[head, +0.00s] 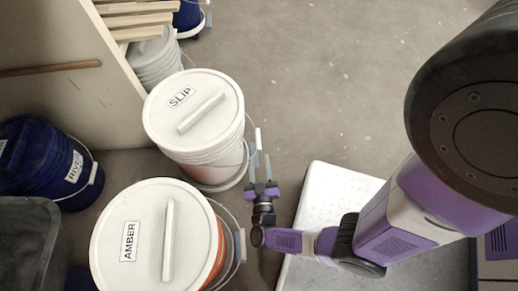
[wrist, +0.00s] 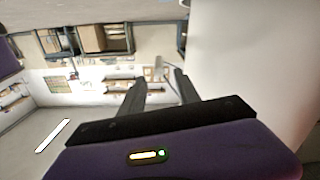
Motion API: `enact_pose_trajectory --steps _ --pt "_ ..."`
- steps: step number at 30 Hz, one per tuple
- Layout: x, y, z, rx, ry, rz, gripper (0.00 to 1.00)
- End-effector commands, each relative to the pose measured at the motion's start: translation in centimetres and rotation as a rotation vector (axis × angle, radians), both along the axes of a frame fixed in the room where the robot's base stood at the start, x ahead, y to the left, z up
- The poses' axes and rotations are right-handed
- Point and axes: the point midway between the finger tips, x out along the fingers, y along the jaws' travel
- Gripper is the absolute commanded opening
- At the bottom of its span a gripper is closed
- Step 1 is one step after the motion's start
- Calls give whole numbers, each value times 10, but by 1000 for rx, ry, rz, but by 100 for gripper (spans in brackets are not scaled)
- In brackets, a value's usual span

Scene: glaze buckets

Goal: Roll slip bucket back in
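The slip bucket (head: 210,155) is white, with a white lid labelled SLIP, and stands upright on a low wheeled base at centre left in the head view. Its wire handle hangs on the right side with a pale grip (head: 258,138). My gripper (head: 260,164) is just right of the bucket, by the handle. In the wrist view my gripper's two fingers (wrist: 157,88) are apart. The white surface at right there (wrist: 245,55) appears to be the bucket's side. A thin grey piece shows between the fingers; I cannot tell whether they touch it.
The amber bucket (head: 128,243), with a white lid, stands in front of the slip bucket. A blue bucket (head: 45,185) labelled RIVER is under the shelf at left, beside a panel (head: 65,90). A white platform (head: 325,195) is at right. The floor (head: 310,70) behind is clear.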

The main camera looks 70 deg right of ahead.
Motion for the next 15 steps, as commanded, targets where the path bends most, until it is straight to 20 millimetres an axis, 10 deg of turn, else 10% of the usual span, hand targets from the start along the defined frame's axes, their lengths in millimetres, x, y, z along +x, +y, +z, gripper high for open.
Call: enact_pose_trajectory --steps 15 --pt "-3 11 0 24 -42 15 39"
